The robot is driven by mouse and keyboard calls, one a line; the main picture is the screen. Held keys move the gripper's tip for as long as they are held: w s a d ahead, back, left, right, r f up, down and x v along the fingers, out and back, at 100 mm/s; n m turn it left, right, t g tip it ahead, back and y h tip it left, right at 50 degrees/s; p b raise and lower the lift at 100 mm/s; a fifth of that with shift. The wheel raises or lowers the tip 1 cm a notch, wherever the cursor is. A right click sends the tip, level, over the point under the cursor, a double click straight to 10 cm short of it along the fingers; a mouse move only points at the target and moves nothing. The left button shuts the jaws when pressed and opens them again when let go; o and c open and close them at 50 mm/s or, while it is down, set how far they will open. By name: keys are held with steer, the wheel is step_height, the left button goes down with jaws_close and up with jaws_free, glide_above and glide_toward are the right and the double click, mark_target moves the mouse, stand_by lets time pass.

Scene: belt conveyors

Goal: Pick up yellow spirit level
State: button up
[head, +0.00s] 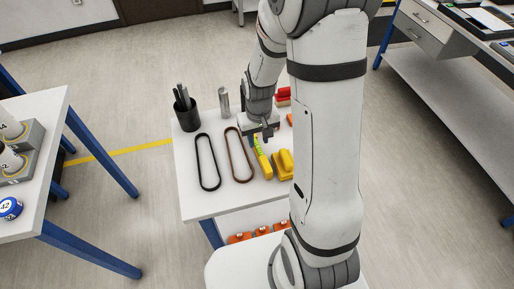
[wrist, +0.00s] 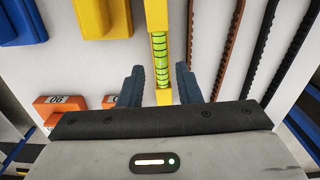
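The yellow spirit level (head: 262,158) lies on the white table, to the right of the brown belt. In the wrist view the yellow spirit level (wrist: 157,22) runs lengthwise from the top edge down between my fingers, with its green vial showing. My gripper (wrist: 160,85) is open, with one dark blue finger on each side of the level and a gap to both. In the head view my gripper (head: 263,138) is over the far end of the level and hides part of it. Whether the fingers reach down to table height I cannot tell.
A black belt (head: 208,163) and a brown belt (head: 238,155) lie left of the level. Yellow blocks (head: 283,163) lie close on its right. A black cup with rods (head: 186,112) and a silver cylinder (head: 223,102) stand at the back. Orange pieces (wrist: 62,103) lie nearby.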

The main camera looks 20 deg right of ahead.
mark_target(258, 146)
steer(key=shift+s+f+p, duration=0.1)
steer(key=shift+f+p, duration=0.2)
steer(key=shift+f, duration=1.7)
jaws_close()
